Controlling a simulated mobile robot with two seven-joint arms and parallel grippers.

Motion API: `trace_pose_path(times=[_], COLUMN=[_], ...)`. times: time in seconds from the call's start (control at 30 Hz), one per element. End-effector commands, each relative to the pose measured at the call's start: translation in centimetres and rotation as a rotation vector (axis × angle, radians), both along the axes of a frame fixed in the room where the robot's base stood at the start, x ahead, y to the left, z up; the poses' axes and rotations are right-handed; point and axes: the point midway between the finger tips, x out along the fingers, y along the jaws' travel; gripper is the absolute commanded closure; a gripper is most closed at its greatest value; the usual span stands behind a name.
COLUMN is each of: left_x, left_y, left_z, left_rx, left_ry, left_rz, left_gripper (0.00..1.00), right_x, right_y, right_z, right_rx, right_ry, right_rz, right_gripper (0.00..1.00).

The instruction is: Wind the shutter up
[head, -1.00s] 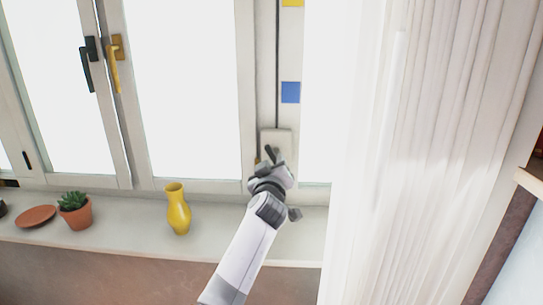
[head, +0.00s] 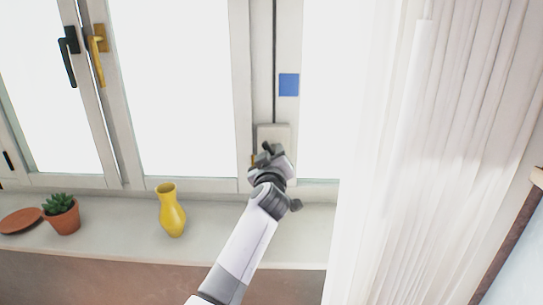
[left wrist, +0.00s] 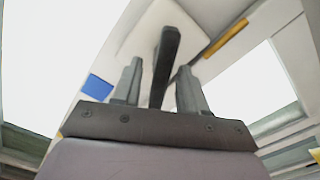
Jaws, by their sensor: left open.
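A pale winder box (head: 274,131) sits on the window post, with a dark vertical line (head: 275,60) running up from it. In the left wrist view the box's pale face (left wrist: 165,22) lies ahead, and a dark handle (left wrist: 166,58) stands out in front of it. My left gripper (head: 269,152) is at the box. In the left wrist view its open fingers (left wrist: 158,80) stand either side of the handle, with gaps showing. In the head view the gripper hides most of the handle. The shutter itself cannot be made out against the bright panes.
A yellow vase (head: 172,212), a potted succulent (head: 62,214) and a terracotta saucer (head: 20,220) stand on the sill (head: 120,225) to the left. A white curtain (head: 440,150) hangs close on the right. A blue square (head: 289,85) is on the post above the box.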

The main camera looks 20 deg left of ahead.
Motion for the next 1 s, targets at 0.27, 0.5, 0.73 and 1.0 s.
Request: trace_pose_path(times=[0.27, 0.5, 0.73, 1.0], left_x=[0.0, 0.0, 0.0, 0.1], left_y=[0.0, 0.0, -0.1, -0.2], left_z=[0.0, 0.0, -0.1, 0.1], left_rx=[0.0, 0.025, 0.135, 0.361], left_ry=[0.0, 0.007, 0.036, 0.101], left_rz=[-0.001, -0.001, -0.001, 0.0], left_gripper=[1.0, 1.0, 1.0, 1.0], right_x=[0.0, 0.0, 0.0, 0.0], right_y=[0.0, 0.0, 0.0, 0.0], right_z=[0.0, -0.2, -0.8, -1.6], right_rx=[0.0, 0.0, 0.0, 0.0], right_ry=[0.0, 0.0, 0.0, 0.0], right_rz=[0.0, 0.0, 0.0, 0.0], right_gripper=[0.57, 0.57, 0.57, 0.57])
